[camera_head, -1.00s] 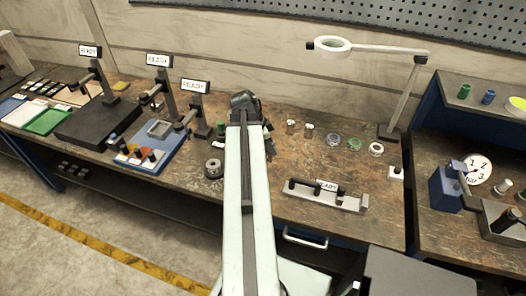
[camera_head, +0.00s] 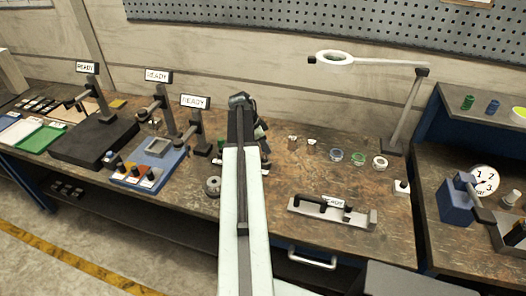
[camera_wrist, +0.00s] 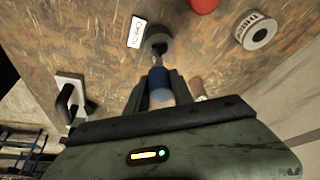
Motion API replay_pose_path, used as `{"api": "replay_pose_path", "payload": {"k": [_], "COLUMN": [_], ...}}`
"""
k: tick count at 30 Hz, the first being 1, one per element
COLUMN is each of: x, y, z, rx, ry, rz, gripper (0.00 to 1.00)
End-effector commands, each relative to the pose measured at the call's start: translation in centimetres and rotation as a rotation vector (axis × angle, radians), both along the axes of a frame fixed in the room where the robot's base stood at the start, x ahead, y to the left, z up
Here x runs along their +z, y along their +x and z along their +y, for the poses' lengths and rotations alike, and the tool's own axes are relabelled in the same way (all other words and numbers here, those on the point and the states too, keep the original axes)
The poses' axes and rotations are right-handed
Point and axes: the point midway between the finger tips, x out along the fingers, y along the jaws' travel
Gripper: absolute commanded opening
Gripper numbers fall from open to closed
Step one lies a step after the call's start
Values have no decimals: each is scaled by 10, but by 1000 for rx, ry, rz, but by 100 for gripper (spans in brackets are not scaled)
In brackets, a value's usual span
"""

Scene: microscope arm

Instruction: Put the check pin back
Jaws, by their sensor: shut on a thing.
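In the wrist view, my gripper (camera_wrist: 160,94) is shut on a small cylinder with a dark blue band and a pale end (camera_wrist: 158,84), which looks like the check pin. A dark round fitting (camera_wrist: 159,42) is just beyond the held piece. I cannot tell whether they touch. A white label (camera_wrist: 137,31) lies beside the fitting. In the head view, my wrist (camera_head: 240,101) is over the back of the bench, and my arm hides the jaws and the held piece.
A blue tray (camera_head: 146,151) with coloured labels and dark knobs is left of my arm. A grey ring (camera_wrist: 255,30) and a red object (camera_wrist: 203,4) are near the gripper. A metal fixture (camera_head: 333,212), small rings and a magnifier lamp (camera_head: 335,58) are on the right.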

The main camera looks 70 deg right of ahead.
Motion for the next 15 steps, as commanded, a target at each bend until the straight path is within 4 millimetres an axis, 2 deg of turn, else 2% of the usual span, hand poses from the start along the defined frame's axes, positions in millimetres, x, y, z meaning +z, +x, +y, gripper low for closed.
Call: {"api": "replay_pose_path", "payload": {"k": [4,6,9,11,15], "x": [0,-1,-27,-37,-38], "y": [1,2,-4,-7,-9], "z": [-3,-12,-11,-12,-12], "rx": [1,-1,-8,-12,-15], "ry": [0,0,0,0,-1], "rz": [0,0,0,0,0], "gripper": [0,0,0,0,0]}}
